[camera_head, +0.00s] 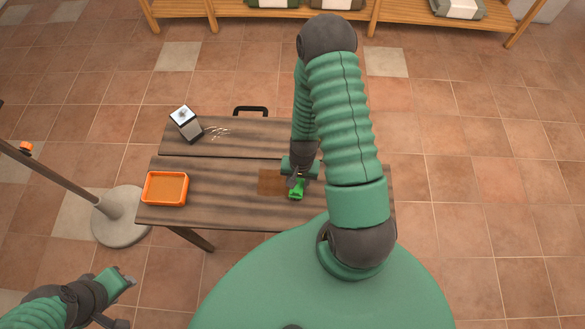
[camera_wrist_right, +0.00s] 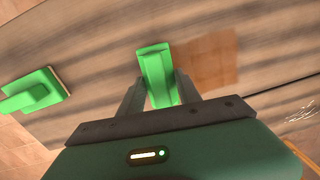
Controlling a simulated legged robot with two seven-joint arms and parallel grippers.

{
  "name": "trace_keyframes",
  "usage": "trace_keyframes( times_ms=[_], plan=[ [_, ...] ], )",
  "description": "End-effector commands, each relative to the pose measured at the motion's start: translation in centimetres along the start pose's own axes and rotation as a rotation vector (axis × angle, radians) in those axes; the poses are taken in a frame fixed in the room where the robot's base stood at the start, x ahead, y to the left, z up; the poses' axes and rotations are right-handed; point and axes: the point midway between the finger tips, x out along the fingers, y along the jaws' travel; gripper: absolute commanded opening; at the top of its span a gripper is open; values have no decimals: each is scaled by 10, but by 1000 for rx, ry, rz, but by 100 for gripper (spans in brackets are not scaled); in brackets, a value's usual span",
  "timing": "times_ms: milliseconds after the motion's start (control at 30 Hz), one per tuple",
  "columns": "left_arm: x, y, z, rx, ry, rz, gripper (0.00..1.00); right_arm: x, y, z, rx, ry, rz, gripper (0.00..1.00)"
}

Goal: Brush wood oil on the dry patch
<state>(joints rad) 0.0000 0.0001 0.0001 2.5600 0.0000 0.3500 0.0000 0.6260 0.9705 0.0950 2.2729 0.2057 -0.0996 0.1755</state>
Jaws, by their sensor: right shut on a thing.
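A wooden table (camera_head: 225,205) has a square brown-orange patch (camera_head: 271,182), which also shows in the right wrist view (camera_wrist_right: 207,62). My right gripper (camera_head: 297,183) is just right of the patch, low over the table. It is shut on a green brush handle (camera_wrist_right: 156,72), seen between its fingers in the wrist view. The brush's underside is hidden, so contact with the wood cannot be told. A second green block with a handle (camera_wrist_right: 35,92) lies near the table edge in the wrist view. My left gripper (camera_head: 125,281) is low at the left, off the table; its fingers are unclear.
A grey and white box (camera_head: 186,124) and thin sticks (camera_head: 217,132) lie at the back left. A pole on a round base (camera_head: 121,216) stands left. A shelf (camera_head: 255,13) is behind.

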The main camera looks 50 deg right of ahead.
Motion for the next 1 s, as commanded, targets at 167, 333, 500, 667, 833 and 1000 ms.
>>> trace_keyframes(
  times_ms=[167,333,500,667,833,1000],
  plan=[
    [0,0,0,0,0,0,36,1,-6,0,-4,0,0,0],
    [0,0,0,0,0,0,36,2,-12,2,-1,-1,0,0],
    [0,0,0,0,0,0,36,2,-12,1,-1,-1,0,0],
    [0,0,0,0,0,0,36,3,-13,-9,-1,2,-1,0],
    [0,0,0,0,0,0,36,2,-14,-24,-1,2,0,0],
    [2,0,0,0,0,0,36,2,-16,-39,-1,4,-1,0]
  ],
)
